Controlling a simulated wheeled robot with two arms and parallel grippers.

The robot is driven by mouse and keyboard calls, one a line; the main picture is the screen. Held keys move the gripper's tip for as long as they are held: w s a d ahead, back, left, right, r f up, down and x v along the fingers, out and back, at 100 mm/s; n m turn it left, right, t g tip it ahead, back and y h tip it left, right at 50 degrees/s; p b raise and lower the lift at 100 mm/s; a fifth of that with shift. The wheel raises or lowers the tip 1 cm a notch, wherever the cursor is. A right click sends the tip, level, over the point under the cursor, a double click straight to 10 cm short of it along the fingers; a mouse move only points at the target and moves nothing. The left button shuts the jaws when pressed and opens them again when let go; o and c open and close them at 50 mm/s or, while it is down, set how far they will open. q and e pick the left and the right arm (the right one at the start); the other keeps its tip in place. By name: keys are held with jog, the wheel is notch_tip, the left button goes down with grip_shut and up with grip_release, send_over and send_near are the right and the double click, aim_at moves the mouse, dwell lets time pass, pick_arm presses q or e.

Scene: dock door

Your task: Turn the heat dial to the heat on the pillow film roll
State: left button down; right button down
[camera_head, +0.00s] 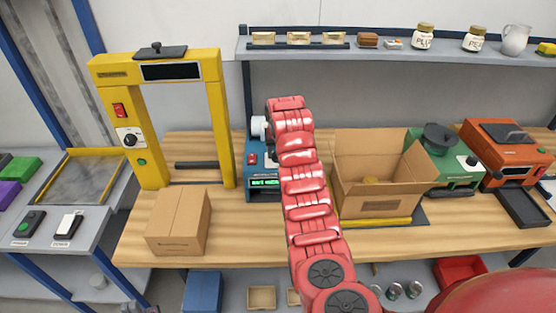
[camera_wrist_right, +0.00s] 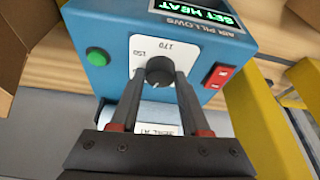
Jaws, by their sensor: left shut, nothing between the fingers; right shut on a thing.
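The blue air pillow machine (camera_head: 261,185) stands on the bench, partly behind my right arm; its green display (camera_wrist_right: 215,14) reads SET HEAT. In the right wrist view its black heat dial (camera_wrist_right: 160,68) sits on a white plate marked 150 and 170. My right gripper (camera_wrist_right: 165,82) is shut on the dial. The white film roll (camera_wrist_right: 150,112) shows behind the fingers, with upside-down print like "SEAL AT"; the heat value is hidden. The roll also shows in the head view (camera_head: 258,127). My left gripper (camera_head: 139,306) is shut and empty at the bottom left edge.
The machine also has a green button (camera_wrist_right: 97,57) and a red switch (camera_wrist_right: 217,75). An open carton (camera_head: 375,190) stands right of it. A yellow frame machine (camera_head: 148,165) and a closed carton (camera_head: 180,222) stand left. A shelf (camera_head: 390,55) runs above.

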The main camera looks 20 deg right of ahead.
jog(key=m+b, duration=0.1)
jog(key=m+h+b, duration=0.1)
jog(key=m+b, duration=0.1)
jog(key=b, duration=0.1)
jog(key=shift+a+f+m+g, duration=0.2)
jog(key=shift+f+m+g, duration=0.05)
jog(key=shift+m+g, duration=0.15)
jog(key=shift+m+h+b, duration=0.3)
jog(key=shift+m+b, duration=0.1)
jog(key=shift+r+m, duration=0.15)
jog(key=shift+m, duration=0.35)
jog(key=shift+r+m+g+h, duration=0.15)
jog(key=shift+m+g+h, duration=0.2)
jog(key=shift+m, duration=0.85)
jog(key=shift+w, duration=0.1)
jog(key=shift+m+g+h, duration=0.25)
jog(key=shift+m, duration=0.15)
